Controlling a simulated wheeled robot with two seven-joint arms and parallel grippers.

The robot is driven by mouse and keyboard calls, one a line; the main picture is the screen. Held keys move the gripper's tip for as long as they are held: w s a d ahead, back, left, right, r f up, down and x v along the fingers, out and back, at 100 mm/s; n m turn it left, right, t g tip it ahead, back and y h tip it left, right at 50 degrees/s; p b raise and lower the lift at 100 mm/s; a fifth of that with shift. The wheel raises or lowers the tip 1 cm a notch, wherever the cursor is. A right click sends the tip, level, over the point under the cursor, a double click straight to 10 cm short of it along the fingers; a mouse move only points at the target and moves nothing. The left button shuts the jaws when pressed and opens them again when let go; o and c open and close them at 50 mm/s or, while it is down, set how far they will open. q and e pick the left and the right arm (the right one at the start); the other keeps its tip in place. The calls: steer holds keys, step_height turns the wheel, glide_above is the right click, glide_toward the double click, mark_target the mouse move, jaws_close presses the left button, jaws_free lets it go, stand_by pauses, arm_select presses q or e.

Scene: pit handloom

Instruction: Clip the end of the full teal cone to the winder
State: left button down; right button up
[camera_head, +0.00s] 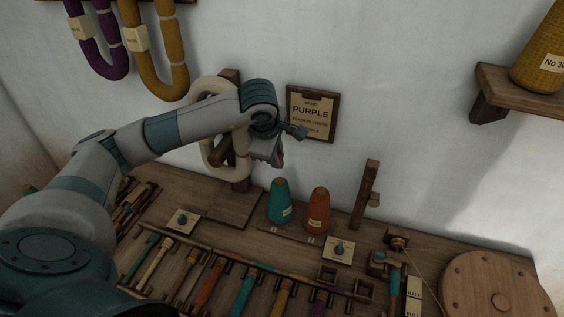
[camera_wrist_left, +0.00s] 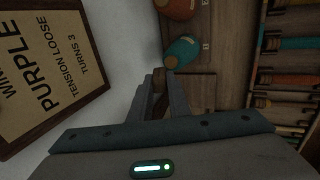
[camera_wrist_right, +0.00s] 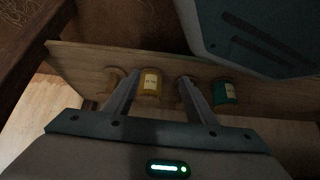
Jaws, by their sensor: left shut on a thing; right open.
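A teal cone (camera_head: 280,203) with a pale label stands on a small board at the back of the bench, left of an orange cone (camera_head: 317,210). In the left wrist view the teal cone (camera_wrist_left: 193,48) is just beyond my fingertips. My left gripper (camera_head: 275,160) is above and left of the teal cone, near the wall. In its wrist view the left gripper (camera_wrist_left: 160,76) is shut on a small brown thing (camera_wrist_left: 158,87), mostly hidden by the fingers. The winder (camera_head: 388,260), with a large wooden wheel (camera_head: 500,297), is at right. No thread end is discernible. My right gripper (camera_wrist_right: 158,77) is open.
A PURPLE card (camera_head: 312,113) hangs on the wall beside my left gripper. A pale ring-shaped hank (camera_head: 212,95) hangs behind my left arm. A wooden post (camera_head: 368,190) stands right of the cones. A yellow bobbin (camera_wrist_right: 149,84) and a teal bobbin (camera_wrist_right: 224,92) show near my right fingers.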

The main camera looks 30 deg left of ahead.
arm_select(q)
steer(key=shift+f, duration=0.25)
arm_select(e)
steer(key=shift+w, duration=0.2)
arm_select(q)
steer(key=shift+f+b, duration=0.55)
steer(key=shift+f, duration=0.65)
steer(key=shift+f+b, duration=0.3)
steer(key=shift+f, duration=0.05)
steer(key=shift+f+b, duration=0.3)
steer(key=shift+f, duration=0.5)
arm_select(e)
steer(key=shift+w, duration=0.85)
arm_select(q)
steer(key=shift+r, duration=0.1)
steer(key=shift+r+p, duration=1.1)
steer(key=shift+r, duration=1.3)
arm_select(e)
step_height(320, 180, up, 2)
steer(key=shift+r, duration=0.1)
